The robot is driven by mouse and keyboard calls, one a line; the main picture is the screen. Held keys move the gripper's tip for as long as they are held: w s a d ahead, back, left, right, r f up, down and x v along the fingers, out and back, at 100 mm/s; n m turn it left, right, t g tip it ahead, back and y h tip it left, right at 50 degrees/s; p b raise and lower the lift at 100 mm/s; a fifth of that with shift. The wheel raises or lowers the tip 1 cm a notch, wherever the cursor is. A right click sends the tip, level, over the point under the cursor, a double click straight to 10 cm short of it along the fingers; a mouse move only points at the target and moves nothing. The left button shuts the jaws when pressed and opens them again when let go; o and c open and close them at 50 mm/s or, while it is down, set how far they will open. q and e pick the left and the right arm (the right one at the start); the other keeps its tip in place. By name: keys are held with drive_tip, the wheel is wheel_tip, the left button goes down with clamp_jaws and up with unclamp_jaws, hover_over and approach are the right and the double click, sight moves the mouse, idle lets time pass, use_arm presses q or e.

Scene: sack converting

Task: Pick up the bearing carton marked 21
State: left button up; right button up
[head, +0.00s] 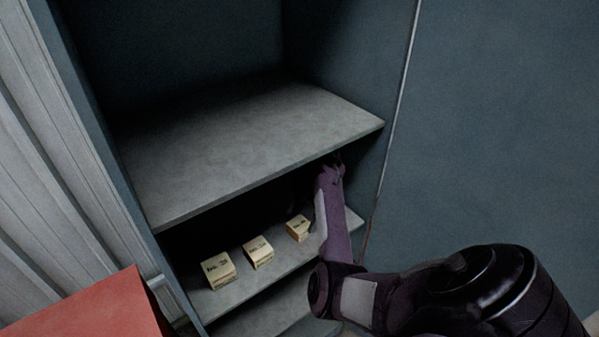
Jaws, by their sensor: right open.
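Three small tan bearing cartons stand in a slanting row on the middle shelf of the cabinet: a left one (218,270), a middle one (257,252) and a right one (298,228). Each has dark print on top, too small and blurred to read, so I cannot tell which is marked 21. My right gripper (333,165) is open at the end of my purple-tinted forearm, in shadow near the upper shelf's right front edge. It is beyond and to the right of the right carton, apart from it. My left gripper is out of view.
The empty upper shelf (230,150) overhangs the middle shelf (240,291) and darkens its back. A lower shelf (280,312) lies below. A grey-blue panel (500,120) stands at right, a ribbed pale wall (50,170) at left. A red block-like surface (95,308) fills the lower left.

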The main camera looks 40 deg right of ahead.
sight(297, 226)
drive_tip(key=shift+p+x, duration=0.6)
drive_tip(key=shift+x, duration=1.45)
drive_tip(key=shift+a, duration=0.1)
drive_tip(key=shift+c, duration=0.5)
drive_tip(key=c, duration=0.9)
drive_tip(key=shift+c, duration=0.8)
drive_tip(key=shift+w+r, duration=0.1)
drive_tip(key=shift+r, duration=0.05)
